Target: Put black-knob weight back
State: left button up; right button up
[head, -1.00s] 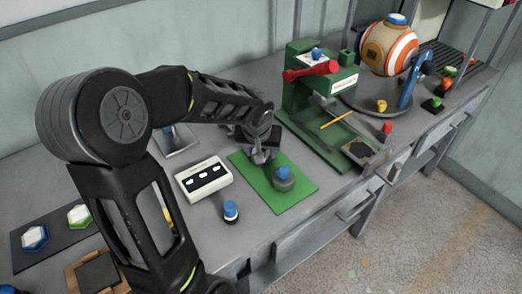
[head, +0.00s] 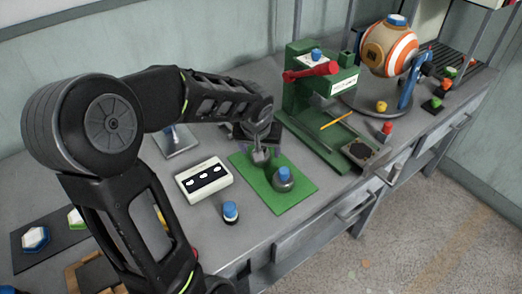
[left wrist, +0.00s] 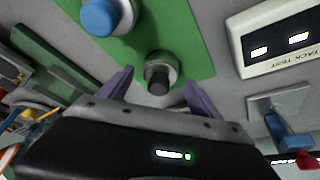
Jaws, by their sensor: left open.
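The black-knob weight (left wrist: 158,74), a grey metal cylinder with a dark knob, shows in the left wrist view at the edge of the green mat (left wrist: 190,30). My left gripper (left wrist: 159,80) is open, with one purple finger on each side of the weight in that picture. I cannot tell whether the fingers touch it. In the head view my left gripper (head: 262,150) is low at the mat's far left edge, and the knob cannot be made out there. A blue-knob weight (head: 284,181) stands on the green mat (head: 290,202). My right gripper is not in view.
A white box with display windows (head: 204,180) and a blue-topped piece (head: 231,212) stand left of the mat. The green press (head: 310,85) with its red lever (head: 310,72) stands behind right. The mat's front part is clear.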

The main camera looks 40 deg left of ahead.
pick_arm(q)
jog(key=v, duration=1)
jog(key=shift+s, duration=0.1)
dwell(2.2)
